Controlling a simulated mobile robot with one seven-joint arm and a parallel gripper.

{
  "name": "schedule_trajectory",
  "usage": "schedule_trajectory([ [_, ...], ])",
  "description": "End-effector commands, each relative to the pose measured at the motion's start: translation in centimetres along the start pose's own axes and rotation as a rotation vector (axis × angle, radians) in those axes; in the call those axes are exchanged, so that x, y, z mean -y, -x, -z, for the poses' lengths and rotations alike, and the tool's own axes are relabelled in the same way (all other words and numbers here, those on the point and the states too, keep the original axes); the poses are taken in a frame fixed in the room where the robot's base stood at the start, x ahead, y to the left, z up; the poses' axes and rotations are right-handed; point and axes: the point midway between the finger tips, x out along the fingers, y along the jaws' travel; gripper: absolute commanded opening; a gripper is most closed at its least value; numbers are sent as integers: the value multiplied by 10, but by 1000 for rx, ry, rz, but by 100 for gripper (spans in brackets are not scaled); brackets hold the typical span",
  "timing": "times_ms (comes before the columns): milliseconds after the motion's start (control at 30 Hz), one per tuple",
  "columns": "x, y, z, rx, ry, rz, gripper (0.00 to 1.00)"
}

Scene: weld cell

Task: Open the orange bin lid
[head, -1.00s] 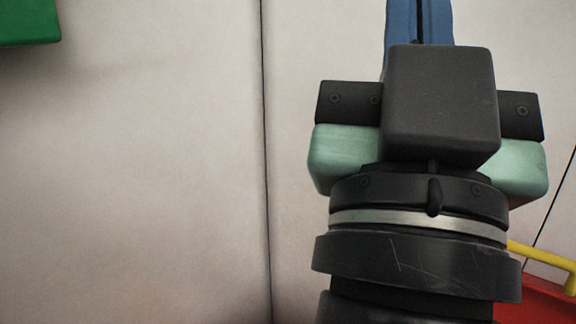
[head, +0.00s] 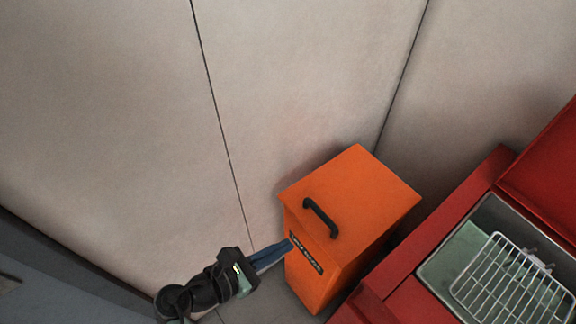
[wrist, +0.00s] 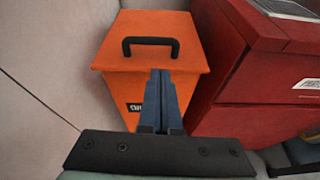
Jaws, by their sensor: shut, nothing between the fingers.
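The orange bin (head: 315,275) stands on the floor against the pale wall panels. Its orange lid (head: 365,190) is closed and carries a black bar handle (head: 320,217) near the front edge. A dark label is on the bin's front, below the lid. My gripper (head: 290,245) is shut and empty, its blue fingers pointing at the bin's front near the label. In the wrist view the blue fingers (wrist: 160,75) overlap the front of the lid (wrist: 110,58), just below the handle (wrist: 150,42), and partly cover the label. I cannot tell whether the fingertips touch the bin.
A red cabinet (head: 405,275) stands close to the right of the bin, with an open basin (head: 440,272) holding a wire rack (head: 515,285). Pale wall panels (head: 290,80) rise behind and left. Floor shows left of the bin.

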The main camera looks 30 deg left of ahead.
Motion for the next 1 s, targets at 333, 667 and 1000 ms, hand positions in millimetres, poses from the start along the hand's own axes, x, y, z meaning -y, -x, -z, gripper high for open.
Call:
schedule_trajectory([
  [333,4,-41,4,14,49,6,0],
  [667,3,-90,2,13,46,4,0],
  [1000,3,-98,2,12,45,2,0],
])
